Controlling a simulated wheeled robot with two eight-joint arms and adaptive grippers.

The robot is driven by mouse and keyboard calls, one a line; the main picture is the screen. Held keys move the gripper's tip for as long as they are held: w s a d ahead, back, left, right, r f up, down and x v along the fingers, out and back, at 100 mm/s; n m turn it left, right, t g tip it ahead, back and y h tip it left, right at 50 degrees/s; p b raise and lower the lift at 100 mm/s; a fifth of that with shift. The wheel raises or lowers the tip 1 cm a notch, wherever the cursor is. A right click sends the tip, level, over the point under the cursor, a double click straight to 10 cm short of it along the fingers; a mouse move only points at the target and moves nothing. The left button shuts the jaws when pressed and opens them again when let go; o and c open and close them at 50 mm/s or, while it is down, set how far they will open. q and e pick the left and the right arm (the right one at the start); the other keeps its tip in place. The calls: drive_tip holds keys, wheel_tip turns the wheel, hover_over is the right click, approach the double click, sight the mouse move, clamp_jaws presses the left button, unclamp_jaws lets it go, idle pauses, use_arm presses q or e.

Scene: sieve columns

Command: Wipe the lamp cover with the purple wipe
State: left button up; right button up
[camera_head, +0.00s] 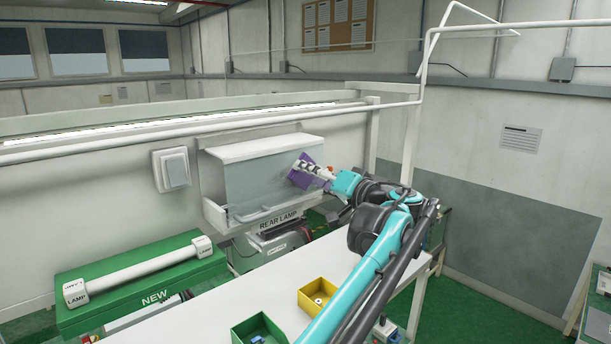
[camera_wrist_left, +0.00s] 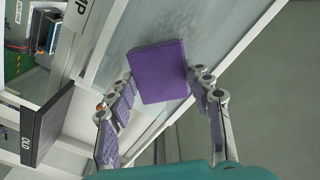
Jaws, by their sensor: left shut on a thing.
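The lamp cover (camera_head: 255,185) is a pale, translucent panel on the front of a white wall housing above the REAR LAMP label. It also shows in the wrist view as a grey, streaked surface (camera_wrist_left: 122,42). The square purple wipe (camera_head: 302,168) is at the right part of the cover; it fills the middle of the wrist view (camera_wrist_left: 160,70). My left gripper (camera_head: 316,172) is shut on the wipe, its fingers on either side of it in the wrist view. The wipe is close over the cover; I cannot tell if they touch. My right gripper is not in view.
A green box marked NEW (camera_head: 150,285) carries a white lamp tube (camera_head: 138,270) at the left. A yellow bin (camera_head: 318,294) and a green bin (camera_head: 258,330) stand on the white table (camera_head: 210,318). A pale pipe (camera_head: 230,122) runs across above the housing.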

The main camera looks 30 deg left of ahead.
sight(296, 178)
use_arm(q)
drive_tip(key=shift+w+d, duration=0.2)
drive_tip(key=shift+w, duration=0.35)
drive_tip(key=shift+w+d, duration=0.2)
drive_tip(key=shift+w, duration=0.35)
drive_tip(key=shift+w+d, duration=0.35)
drive_tip(key=shift+w, duration=0.4)
drive_tip(key=s, duration=0.1)
drive_tip(key=s+a+b, duration=0.1)
drive_tip(key=s, duration=0.1)
drive_tip(key=s+a, duration=0.1)
drive_tip(key=s, duration=0.1)
drive_tip(key=shift+s+a+b, duration=0.15)
drive_tip(key=shift+b, duration=0.15)
drive_tip(key=shift+s+a+f, duration=0.15)
drive_tip(key=shift+s+a, duration=0.15)
drive_tip(key=shift+s, duration=0.5)
drive_tip(key=shift+s+a, duration=0.2)
drive_tip(key=shift+s, duration=0.3)
drive_tip(key=shift+s+a, duration=0.2)
drive_tip(key=shift+s, duration=0.3)
drive_tip(key=shift+s+a+b, duration=0.2)
drive_tip(key=shift+s+b, duration=0.1)
drive_tip(key=shift+s, duration=0.05)
drive_tip(key=shift+s+a, duration=0.15)
drive_tip(key=shift+s, duration=0.2)
drive_tip(key=shift+s+a, duration=0.2)
drive_tip(key=shift+s, duration=0.3)
drive_tip(key=shift+s+a, duration=0.2)
drive_tip(key=shift+s, duration=0.3)
